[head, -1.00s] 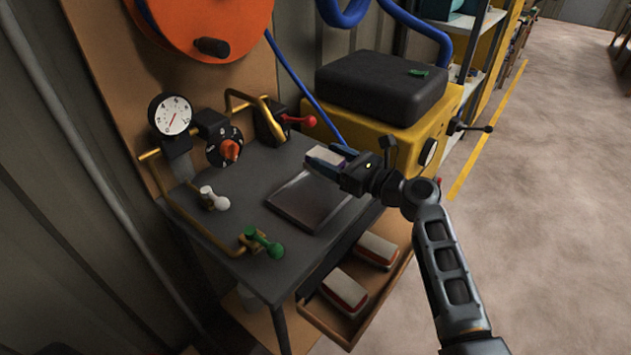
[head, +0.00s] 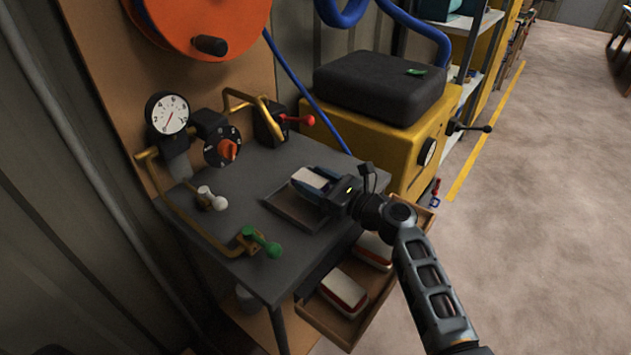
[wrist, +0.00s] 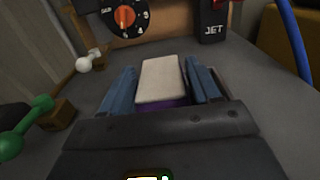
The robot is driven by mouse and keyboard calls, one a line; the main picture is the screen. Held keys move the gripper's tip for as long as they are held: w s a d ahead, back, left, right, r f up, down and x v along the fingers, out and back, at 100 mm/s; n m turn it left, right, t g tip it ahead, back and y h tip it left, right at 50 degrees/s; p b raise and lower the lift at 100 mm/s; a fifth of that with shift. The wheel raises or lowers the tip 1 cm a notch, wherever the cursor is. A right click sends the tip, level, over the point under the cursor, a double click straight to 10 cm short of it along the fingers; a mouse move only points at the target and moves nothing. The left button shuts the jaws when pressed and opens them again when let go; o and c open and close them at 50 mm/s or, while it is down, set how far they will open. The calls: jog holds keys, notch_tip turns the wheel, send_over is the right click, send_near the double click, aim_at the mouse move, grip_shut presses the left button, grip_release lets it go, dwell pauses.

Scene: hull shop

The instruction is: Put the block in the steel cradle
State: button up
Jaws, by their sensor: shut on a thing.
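The block (head: 309,178), pale on top, is held between the blue fingers of my gripper (head: 312,184) in the head view. In the wrist view the block (wrist: 161,80) shows a pale top and a purple lower edge, with a finger along each side. The steel cradle (head: 283,211) is a shallow dark tray on the grey bench top. My gripper and the block are over the cradle and cover its far and right parts. I cannot tell whether the block touches the cradle floor.
Two pale-topped blocks with red sides (head: 343,289) lie in an open drawer (head: 316,316) below the bench edge. A green lever (head: 262,243), a white lever (head: 212,198), a dial (head: 228,148) and a gauge (head: 167,114) stand behind and left. A yellow cabinet (head: 395,150) stands at right.

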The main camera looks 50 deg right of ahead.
jog(key=shift+f+b, duration=0.3)
jog(key=shift+f, duration=0.3)
jog(key=o, duration=1.1)
jog(key=shift+r, duration=0.15)
jog(key=shift+r+p, duration=0.7)
jog(key=shift+r, duration=0.1)
jog(key=s, duration=0.4)
jog(key=s+b, duration=0.1)
jog(key=s, duration=0.7)
jog(key=shift+d+f, duration=0.2)
jog(key=shift+f, duration=0.1)
